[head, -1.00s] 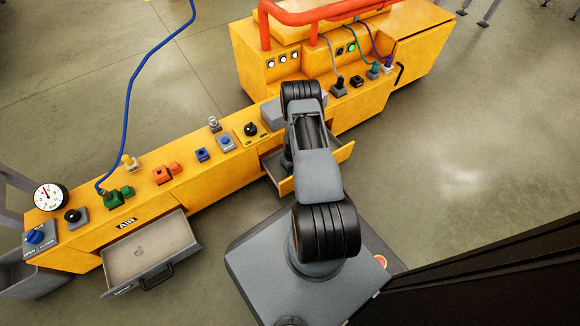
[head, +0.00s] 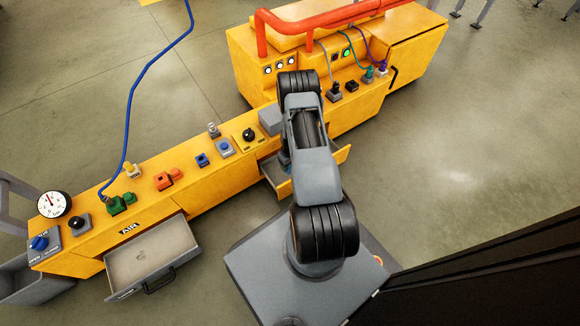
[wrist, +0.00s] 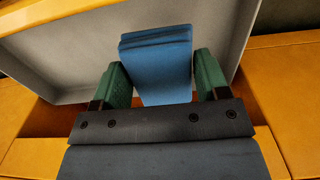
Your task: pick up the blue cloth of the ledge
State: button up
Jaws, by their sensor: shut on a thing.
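The blue cloth (wrist: 158,62), a folded block with layered edges, stands between the two green fingers of my gripper (wrist: 161,72) in the wrist view. My gripper is shut on it. The cloth's lower end is hidden behind the gripper's dark body. Behind it is a pale grey surface with an orange rim.
The yellow bench (head: 200,190) carries a gauge (head: 54,204), knobs and coloured connectors. Another drawer (head: 150,262) stands open at lower left. A red pipe (head: 310,22) runs over the far cabinet, and a blue hose (head: 131,95) rises at left.

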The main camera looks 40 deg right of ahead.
notch_tip(320, 180, up, 22)
jog(key=p, duration=0.7)
jog(key=shift+f, duration=0.1)
